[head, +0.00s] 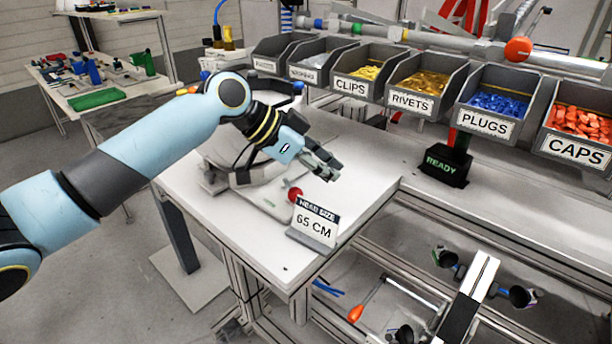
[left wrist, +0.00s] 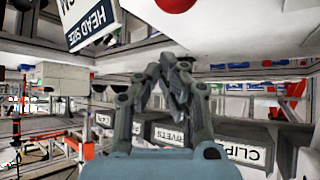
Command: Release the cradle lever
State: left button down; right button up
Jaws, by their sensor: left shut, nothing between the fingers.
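A lever with a red knob (head: 294,193) stands at the front of the white cradle base (head: 262,201) on the near bench. The cradle is partly hidden behind my left arm. My left gripper (head: 333,171) is shut and empty, above and to the right of the red knob and apart from it. In the left wrist view, the shut fingertips (left wrist: 172,72) point away from the red knob (left wrist: 176,3), which is cut off at the top edge. My right gripper is not in view.
Labelled bins (head: 420,88) line the back. A black "READY" box (head: 447,166) stands right of the gripper, with clear white bench (head: 380,165) between.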

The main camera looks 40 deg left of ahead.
aim_at(291, 187)
pick_arm(q)
jog(key=shift+s+a+f+p, duration=0.3)
jog(key=shift+s+a+f, duration=0.05)
jog(key=shift+s+a, duration=0.3)
jog(key=shift+s+a+f+p, duration=0.3)
jog(key=shift+s+a, duration=0.2)
jog(key=shift+s, duration=0.1)
jog(key=shift+s+a+f, duration=0.1)
jog(key=shift+s, duration=0.1)
jog(key=shift+f, duration=0.1)
jog(key=shift+s+a, duration=0.25)
jog(key=shift+s, duration=0.15)
jog(key=shift+d, duration=0.1)
